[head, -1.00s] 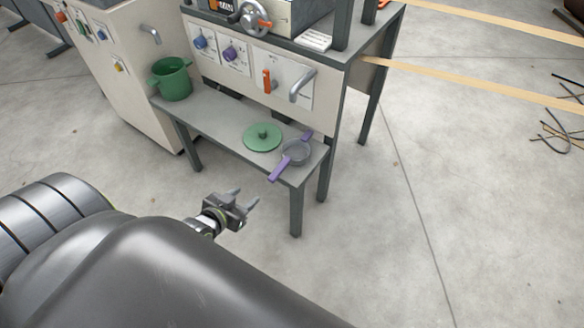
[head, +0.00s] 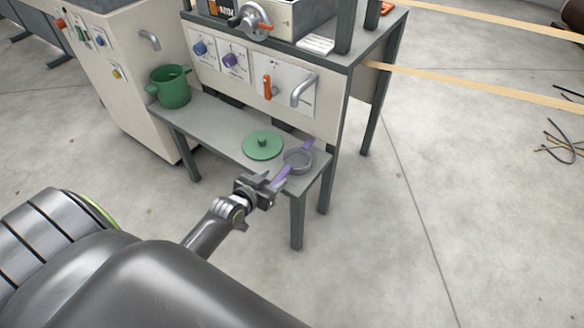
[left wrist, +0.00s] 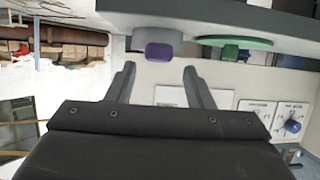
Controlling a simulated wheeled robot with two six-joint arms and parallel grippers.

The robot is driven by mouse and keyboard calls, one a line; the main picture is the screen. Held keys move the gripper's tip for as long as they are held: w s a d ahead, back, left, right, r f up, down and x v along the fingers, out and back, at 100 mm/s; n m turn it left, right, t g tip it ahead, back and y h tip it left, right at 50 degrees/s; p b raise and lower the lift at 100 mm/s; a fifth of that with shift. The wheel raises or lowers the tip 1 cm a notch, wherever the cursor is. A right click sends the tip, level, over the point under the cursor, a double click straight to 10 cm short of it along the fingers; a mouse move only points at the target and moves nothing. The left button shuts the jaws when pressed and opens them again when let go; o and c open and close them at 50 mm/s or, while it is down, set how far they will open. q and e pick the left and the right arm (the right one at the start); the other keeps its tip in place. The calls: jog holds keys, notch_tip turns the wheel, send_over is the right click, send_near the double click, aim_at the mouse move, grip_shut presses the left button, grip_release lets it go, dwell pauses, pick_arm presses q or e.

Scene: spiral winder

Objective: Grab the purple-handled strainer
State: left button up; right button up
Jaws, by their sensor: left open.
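The strainer (head: 298,157) has a grey round bowl and purple handles, and lies near the right end of the low grey shelf in the head view. In the left wrist view its purple handle (left wrist: 160,52) shows end-on, just beyond the fingertips and roughly centred between them. My left gripper (head: 274,184) is open and empty at the shelf's front edge, close to the front handle. It also shows at the middle of the left wrist view (left wrist: 158,72). Whether a finger touches the handle I cannot tell. My right gripper is not in view.
A green lid (head: 262,145) lies left of the strainer on the shelf (head: 215,128). A green pot (head: 170,88) stands at the shelf's left end. The machine's panel with knobs and an orange lever (head: 267,87) rises behind. The floor in front is clear.

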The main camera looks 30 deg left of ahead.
aim_at(284, 172)
pick_arm(q)
jog(key=b+x, duration=0.1)
jog(key=x, duration=0.3)
jog(key=shift+w+d, duration=0.2)
jog(key=shift+w+f, duration=0.15)
jog(key=shift+w, duration=0.3)
grip_shut()
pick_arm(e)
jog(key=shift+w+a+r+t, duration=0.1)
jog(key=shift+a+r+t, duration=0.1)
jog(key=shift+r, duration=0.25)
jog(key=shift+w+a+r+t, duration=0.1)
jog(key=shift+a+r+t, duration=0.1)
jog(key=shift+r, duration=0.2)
